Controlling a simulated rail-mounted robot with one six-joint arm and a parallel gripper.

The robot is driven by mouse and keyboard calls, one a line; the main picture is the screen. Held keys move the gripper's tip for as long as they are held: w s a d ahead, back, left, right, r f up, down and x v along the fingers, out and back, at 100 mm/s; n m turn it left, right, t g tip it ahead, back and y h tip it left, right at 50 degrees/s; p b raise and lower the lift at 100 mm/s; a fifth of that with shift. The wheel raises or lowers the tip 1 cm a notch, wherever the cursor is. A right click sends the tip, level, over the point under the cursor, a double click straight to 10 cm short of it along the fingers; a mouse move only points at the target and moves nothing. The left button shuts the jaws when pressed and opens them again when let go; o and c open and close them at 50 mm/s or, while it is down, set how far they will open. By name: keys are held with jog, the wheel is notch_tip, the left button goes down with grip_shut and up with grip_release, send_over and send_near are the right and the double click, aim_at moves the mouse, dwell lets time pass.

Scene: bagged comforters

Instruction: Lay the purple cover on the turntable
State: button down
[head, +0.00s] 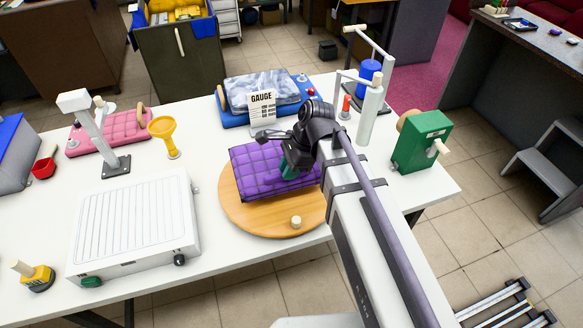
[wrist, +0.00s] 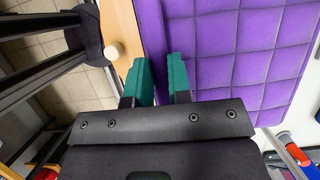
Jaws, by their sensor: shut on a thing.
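The purple quilted cover (head: 258,168) is a flat, padded rectangle over the back part of the round wooden turntable (head: 245,217). I cannot tell whether it rests on the wood or hangs just above it. My gripper (head: 288,172) reaches in from the right, its green fingers shut on the cover's edge. In the wrist view, the fingers (wrist: 158,80) sit either side of the near edge of the cover (wrist: 240,50). A strip of turntable (wrist: 122,35) shows beside it. My arm hides the turntable's right side.
A small pale knob (head: 296,222) stands on the turntable's front. A gauge card (head: 262,107) and bagged bundle (head: 255,90) stand behind. A white ribbed box (head: 135,228) lies left, a yellow funnel (head: 163,130) back left, a green box (head: 422,140) right.

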jog(key=shift+a+f, duration=0.2)
jog(key=shift+s+f+b, duration=0.1)
jog(key=shift+f+b, duration=0.2)
jog(key=shift+b, duration=0.2)
jog(key=shift+f+b, duration=1.4)
jog(key=shift+f+b, duration=0.55)
jog(key=c, duration=1)
grip_release()
jog(key=shift+o, duration=0.5)
jog(key=o, duration=0.6)
